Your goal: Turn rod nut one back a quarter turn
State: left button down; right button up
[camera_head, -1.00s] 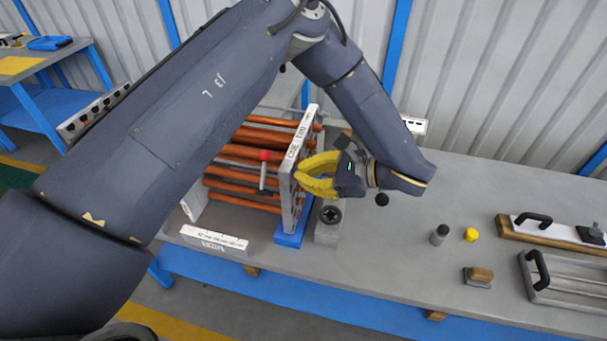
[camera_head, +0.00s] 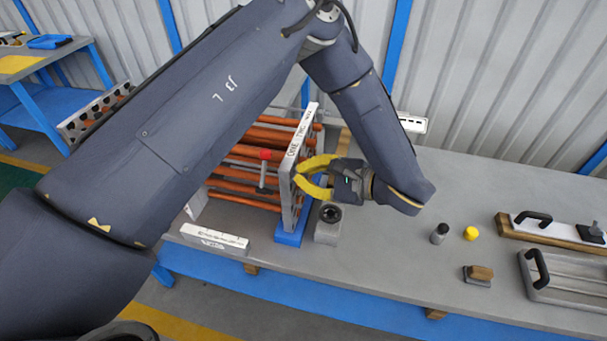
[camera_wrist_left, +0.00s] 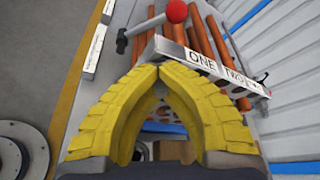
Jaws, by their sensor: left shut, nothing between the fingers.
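My left gripper (camera_head: 298,177) has yellow fingers and is at the right face of an upright grey end plate (camera_head: 288,205). In the left wrist view its fingertips (camera_wrist_left: 147,69) meet with nothing between them. The plate's top edge carries a white label (camera_head: 302,135), and in the left wrist view the label (camera_wrist_left: 215,66) reads ONE and TWO. Several copper-coloured rods (camera_head: 243,200) run left from the plate. I cannot make out rod nut one; the fingers and plate edge cover that area. Whether the fingertips touch anything is unclear. My right gripper is out of view.
A red-headed tool (camera_head: 264,156) is by the rods. A grey block with a round dark socket (camera_head: 329,214) stands right of the plate's blue foot (camera_head: 292,236). A white labelled bar (camera_head: 214,239) lies in front.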

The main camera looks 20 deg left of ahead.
pick_arm(q)
jog(key=c, duration=2.2)
grip_release()
jog(key=shift+f, duration=0.1)
jog(key=c, duration=1.5)
grip_release()
jog(key=shift+w, duration=0.1)
jog(key=v, duration=1.2)
